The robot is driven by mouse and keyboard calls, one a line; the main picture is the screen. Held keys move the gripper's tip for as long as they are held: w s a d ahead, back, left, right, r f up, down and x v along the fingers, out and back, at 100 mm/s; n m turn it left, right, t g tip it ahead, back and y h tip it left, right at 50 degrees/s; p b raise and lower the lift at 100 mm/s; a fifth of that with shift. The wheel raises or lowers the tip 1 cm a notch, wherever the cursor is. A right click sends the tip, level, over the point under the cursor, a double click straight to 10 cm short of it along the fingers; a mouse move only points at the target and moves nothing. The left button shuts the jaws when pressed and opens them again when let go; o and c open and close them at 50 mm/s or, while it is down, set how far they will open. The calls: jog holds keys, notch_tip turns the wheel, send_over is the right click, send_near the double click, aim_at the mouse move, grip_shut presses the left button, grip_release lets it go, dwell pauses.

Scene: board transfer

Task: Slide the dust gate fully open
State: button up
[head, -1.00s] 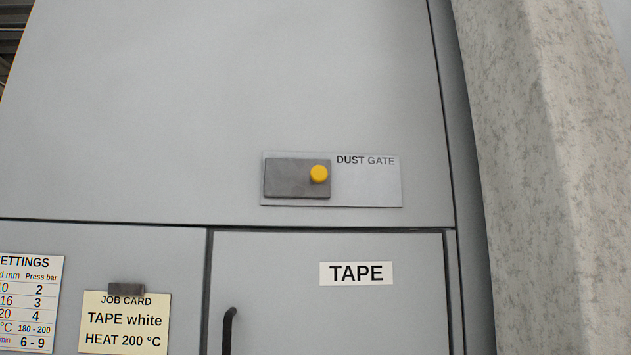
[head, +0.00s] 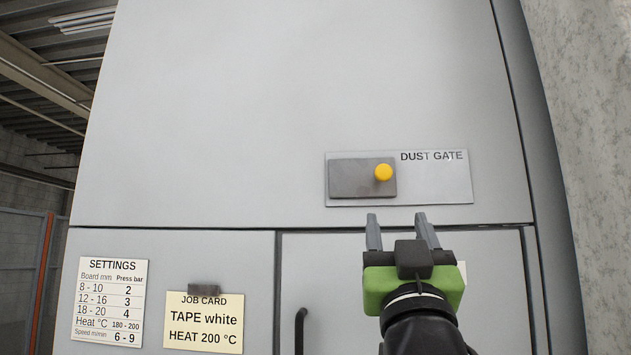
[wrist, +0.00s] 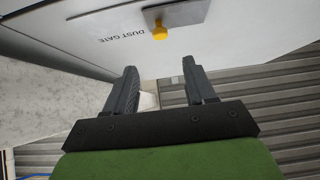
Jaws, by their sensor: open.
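The dust gate is a dark grey sliding plate (head: 350,179) with a round yellow knob (head: 383,173) near its right end. It sits at the left of a pale backing plate (head: 440,185) marked DUST GATE. The bare part of the backing plate is to the right of the knob. My gripper (head: 401,219) is open and empty, below the knob in the head view and apart from it. In the wrist view, the knob (wrist: 159,31) shows beyond the open fingers (wrist: 160,75), upside down with the label.
A grey cabinet (head: 250,110) carries the gate. Below are a settings sheet (head: 108,302), a job card (head: 204,322) and a door with a black handle (head: 300,330). My gripper hides the door's label. A concrete pillar (head: 590,120) stands at the right.

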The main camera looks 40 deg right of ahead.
aim_at(384, 174)
jog(key=p+x, duration=1.2)
jog(key=shift+r, duration=0.3)
jog(key=shift+w+d+r+p, duration=0.15)
jog(key=shift+w+d+p, duration=0.15)
jog(key=shift+w+p, duration=0.1)
jog(key=shift+s, duration=0.1)
grip_shut()
